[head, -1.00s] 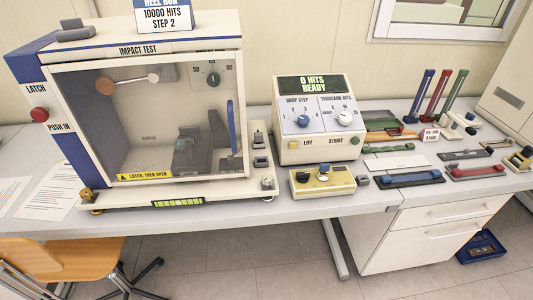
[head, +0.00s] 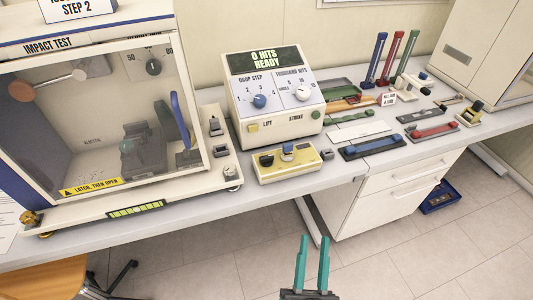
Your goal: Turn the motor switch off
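I cannot read any label that marks a motor switch. Small dark switches (head: 215,126) sit on the right side of the impact test machine's base (head: 185,188). A yellow box (head: 288,167) in front of the control console has a black knob (head: 266,160) and a blue-grey switch (head: 288,149) on top; their settings are too small to tell. The console (head: 275,95) reads "0 HITS READY" and has a blue dial and a white dial. My gripper (head: 312,240) is at the bottom centre, in front of the bench, with its two teal fingers apart and nothing between them.
The impact test cabinet (head: 100,115) stands at left with its clear door. Coloured clamps (head: 375,55), trays and flat bars fill the bench right of the console. Drawers (head: 395,195) stand below the bench. A chair (head: 55,278) is at lower left; the floor (head: 375,265) before the bench is clear.

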